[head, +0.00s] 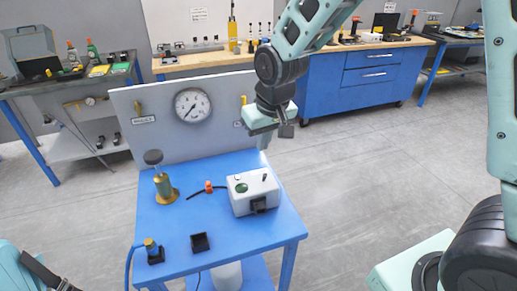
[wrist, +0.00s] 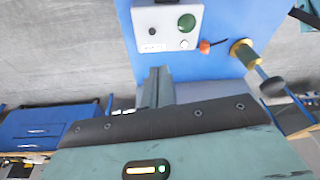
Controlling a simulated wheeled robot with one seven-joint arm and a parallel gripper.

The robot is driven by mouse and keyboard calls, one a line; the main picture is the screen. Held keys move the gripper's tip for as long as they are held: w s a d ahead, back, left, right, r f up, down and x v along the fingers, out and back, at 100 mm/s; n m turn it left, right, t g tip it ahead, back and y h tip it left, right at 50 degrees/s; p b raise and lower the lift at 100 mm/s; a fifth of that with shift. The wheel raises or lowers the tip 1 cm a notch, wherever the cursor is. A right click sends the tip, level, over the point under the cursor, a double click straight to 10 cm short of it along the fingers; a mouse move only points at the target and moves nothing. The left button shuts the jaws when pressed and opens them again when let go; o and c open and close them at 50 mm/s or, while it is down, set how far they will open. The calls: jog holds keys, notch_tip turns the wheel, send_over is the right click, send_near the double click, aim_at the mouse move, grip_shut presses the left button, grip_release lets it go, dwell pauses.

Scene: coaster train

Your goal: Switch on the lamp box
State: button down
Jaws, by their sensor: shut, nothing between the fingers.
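The lamp box (head: 252,203) is a pale grey box on the right part of the blue table. It bears a round dark green lamp (head: 241,188) and a small dark toggle (head: 264,178) on top. In the wrist view the lamp box (wrist: 165,42) shows at the top, with its green lamp (wrist: 187,22) and small fittings. Which way the toggle leans is too small to tell. My gripper (head: 287,131) is above and behind the box, apart from it. Its fingers (wrist: 158,88) are together and empty in the wrist view.
The blue table (head: 225,258) also holds a brass valve with a black knob (head: 164,187), an orange plug (head: 208,187) on a cable, and a small black holder (head: 200,243). An upright grey panel (head: 150,102) with a gauge (head: 193,105) stands along the back edge.

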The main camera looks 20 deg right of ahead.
jog(key=shift+s+r, duration=0.8)
jog(key=shift+r, duration=0.1)
jog(key=s+a+n+g, duration=0.1)
jog(key=s+a+n, duration=0.1)
jog(key=s, duration=1)
jog(key=s+a+r+n+g, duration=0.1)
jog(key=s+a+n, duration=0.2)
jog(key=s, duration=0.9)
jog(key=shift+a+n+g, duration=0.35)
jog(key=shift+n+g, duration=0.05)
jog(key=shift+n, duration=0.1)
jog(key=shift+a+r, duration=0.1)
